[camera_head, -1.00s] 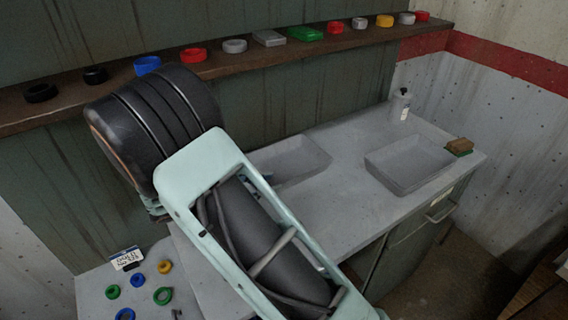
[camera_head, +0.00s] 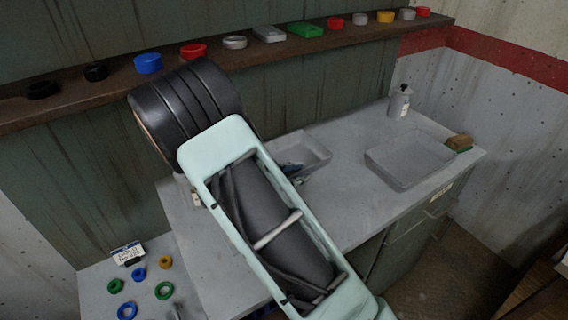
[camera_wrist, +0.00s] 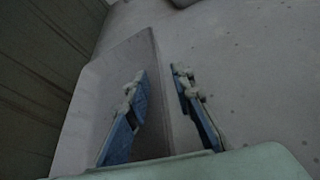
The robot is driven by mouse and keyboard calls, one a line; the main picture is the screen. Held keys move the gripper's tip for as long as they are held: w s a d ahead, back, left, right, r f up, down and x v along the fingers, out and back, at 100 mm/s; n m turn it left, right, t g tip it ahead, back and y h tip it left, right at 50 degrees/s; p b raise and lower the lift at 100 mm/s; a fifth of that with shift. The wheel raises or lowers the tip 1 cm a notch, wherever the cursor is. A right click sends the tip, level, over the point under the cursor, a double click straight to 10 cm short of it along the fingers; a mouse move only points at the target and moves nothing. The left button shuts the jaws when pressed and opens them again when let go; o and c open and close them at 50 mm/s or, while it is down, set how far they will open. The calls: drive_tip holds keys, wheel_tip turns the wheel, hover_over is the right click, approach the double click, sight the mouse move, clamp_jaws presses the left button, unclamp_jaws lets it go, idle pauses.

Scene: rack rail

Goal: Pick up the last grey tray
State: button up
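Two shallow grey trays rest on the grey bench top. The left tray (camera_head: 318,152) is partly hidden behind my arm; the right tray (camera_head: 408,163) stands clear and looks empty. In the wrist view, the fingers are apart, on either side of one wall of the left tray (camera_wrist: 112,85). One finger is over the tray's inside, the other outside it. A gap shows between the fingers; I cannot tell whether either touches the wall.
A grey bottle (camera_head: 400,101) stands behind the right tray, and a brown and green block (camera_head: 459,143) lies beside it. A shelf (camera_head: 130,90) above holds several coloured rings and blocks. Coloured rings and a label card (camera_head: 128,253) lie at lower left. Bench between the trays is clear.

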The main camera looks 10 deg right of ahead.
drive_tip(key=shift+c, duration=0.5)
clamp_jaws()
